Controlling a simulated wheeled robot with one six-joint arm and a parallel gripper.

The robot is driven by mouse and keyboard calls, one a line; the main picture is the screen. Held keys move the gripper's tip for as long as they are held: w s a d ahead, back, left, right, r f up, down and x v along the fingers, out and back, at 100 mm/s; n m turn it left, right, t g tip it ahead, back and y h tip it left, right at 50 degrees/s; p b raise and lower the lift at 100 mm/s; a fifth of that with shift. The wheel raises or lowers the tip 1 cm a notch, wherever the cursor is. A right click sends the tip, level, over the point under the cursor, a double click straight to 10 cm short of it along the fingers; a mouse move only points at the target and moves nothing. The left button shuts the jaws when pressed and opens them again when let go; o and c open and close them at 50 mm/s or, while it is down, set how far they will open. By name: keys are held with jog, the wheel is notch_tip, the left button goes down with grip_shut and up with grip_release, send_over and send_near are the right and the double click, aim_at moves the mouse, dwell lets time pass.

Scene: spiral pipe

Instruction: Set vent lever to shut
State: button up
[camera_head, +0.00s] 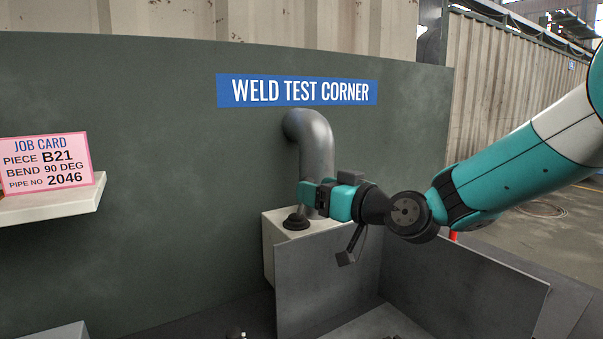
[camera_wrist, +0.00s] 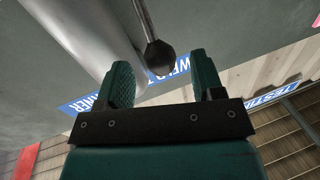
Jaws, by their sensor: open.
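The vent lever has a thin metal rod and a dark round knob (camera_wrist: 160,58). In the wrist view the knob is at the opening between the two finger tips, with visible gaps on both sides. In the head view a dark round lever base (camera_head: 296,222) sits on a pale box; most of the lever above it is hidden by my gripper (camera_head: 310,194). My gripper is open, just above the base and in front of the grey pipe. In the wrist view the fingers (camera_wrist: 163,72) are apart and hold nothing.
A thick grey bent pipe (camera_head: 317,145) rises close behind my gripper. The pale box (camera_head: 270,248) stands against the green wall, behind grey metal panels (camera_head: 325,280). A shelf with a pink job card (camera_head: 48,162) is at left. Open space lies between shelf and box.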

jog(key=shift+p+x, duration=0.65)
jog(key=shift+x, duration=1.75)
grip_shut()
jog(key=shift+w+a+f+g+h, duration=0.1)
jog(key=shift+w+a+g+h, duration=0.15)
jog(key=shift+w+a, duration=0.25)
jog(key=shift+w+a+g+h, duration=0.25)
jog(key=shift+w+a, duration=0.1)
jog(key=shift+w, duration=0.6)
grip_release()
jog(key=shift+a, duration=0.15)
